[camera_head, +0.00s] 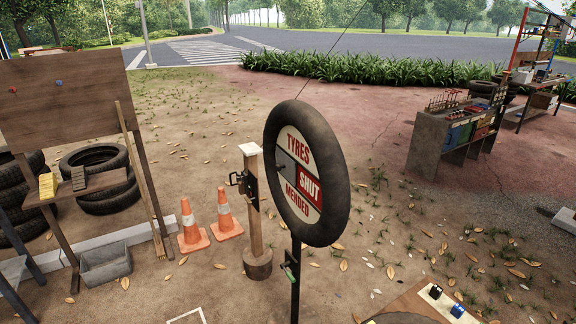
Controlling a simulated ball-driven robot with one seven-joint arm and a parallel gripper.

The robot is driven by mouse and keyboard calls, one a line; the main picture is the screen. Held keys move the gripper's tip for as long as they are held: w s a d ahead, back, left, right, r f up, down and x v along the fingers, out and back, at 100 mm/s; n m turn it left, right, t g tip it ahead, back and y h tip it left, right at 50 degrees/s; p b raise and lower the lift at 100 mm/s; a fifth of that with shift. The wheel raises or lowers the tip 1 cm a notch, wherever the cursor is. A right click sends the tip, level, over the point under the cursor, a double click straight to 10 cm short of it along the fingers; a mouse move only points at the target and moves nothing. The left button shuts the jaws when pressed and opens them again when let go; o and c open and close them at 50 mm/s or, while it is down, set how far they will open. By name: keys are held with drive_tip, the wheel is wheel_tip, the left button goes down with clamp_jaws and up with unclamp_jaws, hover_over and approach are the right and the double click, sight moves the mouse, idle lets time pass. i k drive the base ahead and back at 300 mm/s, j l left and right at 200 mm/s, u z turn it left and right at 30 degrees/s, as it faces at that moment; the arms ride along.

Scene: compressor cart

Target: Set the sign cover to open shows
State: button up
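A round sign (302,205) framed by a black tyre (337,178) stands on a dark post (295,272) near the middle of the view, turned partly sideways. Its pale face reads "TYRES" at the top and "MENDED" at the bottom. A grey sign cover (286,164) lies over the left part of the middle band. The red word panel "SHUT" (310,189) shows to the right of the cover. Whatever is behind the cover is hidden. My gripper is not in view.
A wooden post (253,205) with a dark bracket and two orange cones (226,212) stand left of the sign. A wooden board (65,88), stacked tyres (98,160) and a grey trough (105,265) are farther left. A workbench (440,140) stands right. A wooden tabletop (408,302) is at bottom right.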

sight(286, 166)
drive_tip(key=i+j, duration=0.25)
drive_tip(key=i, duration=0.25)
drive_tip(key=i+j+u, duration=0.1)
drive_tip(key=i+j, duration=0.2)
drive_tip(key=i, duration=0.15)
drive_tip(key=i+j, duration=0.2)
drive_tip(key=i, duration=0.3)
drive_tip(key=i+j+u, duration=0.1)
drive_tip(key=i+j, duration=0.15)
drive_tip(key=i, duration=0.25)
drive_tip(key=i+j, duration=0.2)
drive_tip(key=i, duration=0.3)
drive_tip(key=u, duration=0.05)
